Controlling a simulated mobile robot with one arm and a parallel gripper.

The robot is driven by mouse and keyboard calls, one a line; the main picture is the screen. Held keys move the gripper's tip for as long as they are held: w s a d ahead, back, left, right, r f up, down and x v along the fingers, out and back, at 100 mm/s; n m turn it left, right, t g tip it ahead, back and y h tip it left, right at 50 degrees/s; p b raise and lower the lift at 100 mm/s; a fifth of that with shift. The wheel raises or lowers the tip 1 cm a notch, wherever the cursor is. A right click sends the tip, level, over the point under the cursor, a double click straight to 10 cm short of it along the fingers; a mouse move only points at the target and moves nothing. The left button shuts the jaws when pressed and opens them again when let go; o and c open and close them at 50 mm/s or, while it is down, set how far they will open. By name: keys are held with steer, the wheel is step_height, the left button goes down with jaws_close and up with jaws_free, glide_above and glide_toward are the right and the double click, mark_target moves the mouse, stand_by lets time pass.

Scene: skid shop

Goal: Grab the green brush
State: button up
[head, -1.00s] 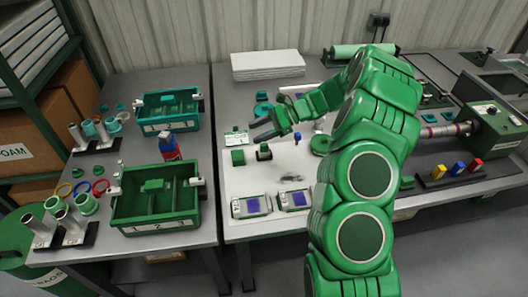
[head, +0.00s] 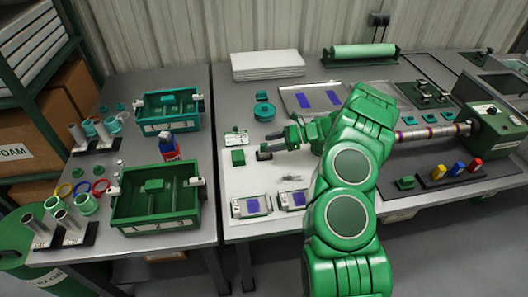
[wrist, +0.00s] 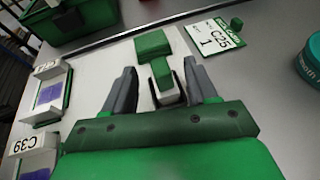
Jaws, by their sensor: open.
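My gripper (head: 277,143) is over the white mat, and its two dark fingers are apart. In the wrist view the open fingers (wrist: 160,70) stand either side of a small green-topped piece (wrist: 162,72) with a pale and dark lower part. It looks like the green brush, but I cannot be sure. Neither finger clearly touches it. In the head view a small dark piece (head: 264,152) shows at the fingertips, partly hidden by them.
A C25 label card (wrist: 215,37) lies beyond the block. A teal round tub (head: 264,111) is behind. A green bin (head: 155,215) is on the left table. A roller machine (head: 490,118) stands right.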

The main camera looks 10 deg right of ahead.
mark_target(266, 145)
steer(key=shift+x, duration=2.7)
steer(key=shift+f, duration=0.15)
jaws_close()
